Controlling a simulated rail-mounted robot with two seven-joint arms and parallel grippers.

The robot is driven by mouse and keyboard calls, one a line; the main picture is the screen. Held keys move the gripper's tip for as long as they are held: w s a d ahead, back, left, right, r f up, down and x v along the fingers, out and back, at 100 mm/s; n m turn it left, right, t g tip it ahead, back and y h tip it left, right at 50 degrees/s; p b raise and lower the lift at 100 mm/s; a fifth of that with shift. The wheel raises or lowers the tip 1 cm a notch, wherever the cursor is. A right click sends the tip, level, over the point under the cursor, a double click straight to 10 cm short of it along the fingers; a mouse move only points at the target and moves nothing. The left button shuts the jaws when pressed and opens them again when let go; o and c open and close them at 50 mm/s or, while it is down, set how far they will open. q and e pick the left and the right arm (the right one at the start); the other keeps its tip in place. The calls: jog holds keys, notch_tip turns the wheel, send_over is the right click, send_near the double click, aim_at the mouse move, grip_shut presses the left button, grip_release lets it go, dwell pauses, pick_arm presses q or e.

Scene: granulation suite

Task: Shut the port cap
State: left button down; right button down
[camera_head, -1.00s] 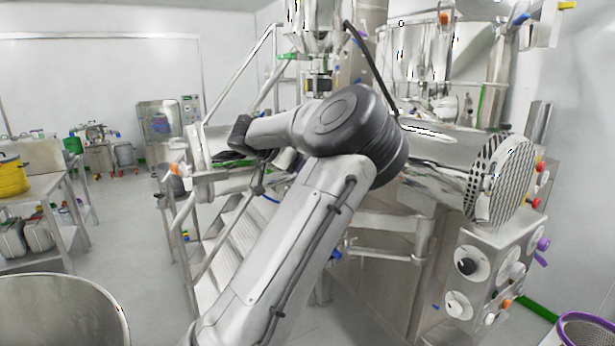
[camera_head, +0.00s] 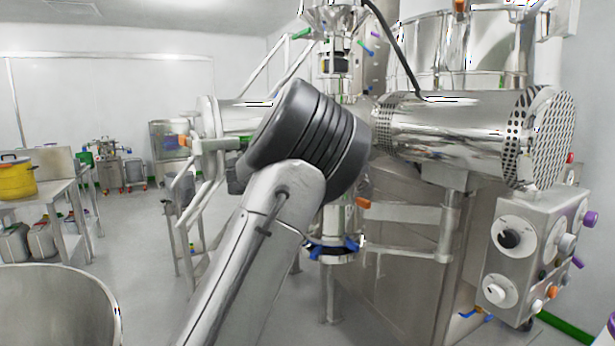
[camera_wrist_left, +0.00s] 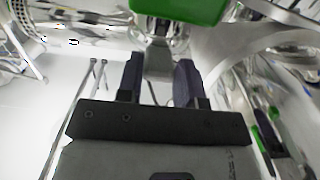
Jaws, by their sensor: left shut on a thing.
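In the left wrist view, my left gripper (camera_wrist_left: 158,75) is shut on a grey metal piece (camera_wrist_left: 158,62), held between its two dark fingers. A bright green part (camera_wrist_left: 180,8) sits just beyond that piece. I cannot tell for sure whether the grey piece belongs to the port cap. In the head view, my left arm crosses the middle of the picture and hides its fingertips and what they hold. A round flange (camera_head: 209,118) stands upright at the left end of the horizontal cylinder, partly hidden by my arm. My right gripper is not in view.
A steel cylinder with a perforated end (camera_head: 540,135) and a control box with knobs (camera_head: 520,250) stand on the right. A large steel vessel (camera_head: 60,300) is at the lower left. A bench with a yellow pot (camera_head: 17,180) is behind it.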

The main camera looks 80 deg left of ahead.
pick_arm(q)
jog(key=shift+f, duration=0.15)
dwell(0.3)
jog(key=c, duration=0.8)
grip_release()
jog(key=shift+o, duration=0.2)
jog(key=shift+s, duration=0.1)
jog(key=p+v, duration=0.1)
jog(key=v, duration=1.2)
jog(key=shift+s+d, duration=0.15)
jog(key=shift+s, duration=0.15)
